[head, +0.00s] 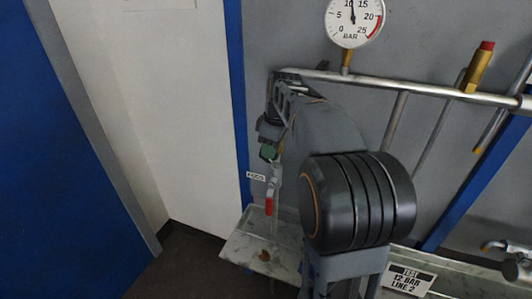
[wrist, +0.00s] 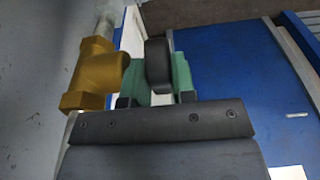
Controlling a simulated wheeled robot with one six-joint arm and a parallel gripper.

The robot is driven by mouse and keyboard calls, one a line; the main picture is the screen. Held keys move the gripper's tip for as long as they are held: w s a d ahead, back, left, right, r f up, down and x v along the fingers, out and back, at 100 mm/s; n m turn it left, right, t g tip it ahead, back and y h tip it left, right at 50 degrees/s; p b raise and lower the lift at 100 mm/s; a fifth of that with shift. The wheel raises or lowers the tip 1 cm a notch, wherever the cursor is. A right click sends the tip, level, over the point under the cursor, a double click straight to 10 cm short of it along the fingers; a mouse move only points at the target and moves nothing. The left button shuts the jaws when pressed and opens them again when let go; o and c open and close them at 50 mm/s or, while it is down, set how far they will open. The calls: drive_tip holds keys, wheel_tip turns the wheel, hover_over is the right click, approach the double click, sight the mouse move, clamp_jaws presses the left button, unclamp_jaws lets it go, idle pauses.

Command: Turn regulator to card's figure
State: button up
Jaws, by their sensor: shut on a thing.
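The card (head: 409,280) reads "TEST 12 BAR LINE 2".
A red-handled valve (head: 269,204) hangs just below the knob, beside a small label (head: 256,176). A steel pipe (head: 420,87) crosses the grey panel to a red-capped brass fitting (head: 478,68). A pale shelf (head: 245,243) lies below. The floor at left is clear.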

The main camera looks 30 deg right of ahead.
idle(0.3)
drive_tip(key=o, duration=0.6)
drive_tip(key=shift+o, duration=0.2)
wheel_tip(320, 180, up, 14)
drive_tip(key=s+d+p, duration=0.1)
drive_tip(key=s+d, duration=0.1)
drive_tip(key=shift+f+p, duration=0.25)
drive_tip(key=shift+p, duration=0.05)
drive_tip(key=s+a+f+m+t, duration=0.1)
drive_tip(key=s+a+f+m, duration=0.2)
drive_tip(key=f, duration=0.4)
drive_tip(key=s+a+f+m+t, duration=0.1)
drive_tip(key=s+a+f+m, duration=0.1)
drive_tip(key=s+a+f, duration=0.3)
drive_tip(key=s+a+f+m+h, duration=0.1)
drive_tip(key=s+a+f+m, duration=0.2)
drive_tip(key=f, duration=0.6)
drive_tip(key=s+a, duration=0.2)
drive_tip(key=shift+s+f+m+t, duration=0.3)
drive_tip(key=shift+s+f+t, duration=0.05)
drive_tip(key=shift+f+t, duration=0.05)
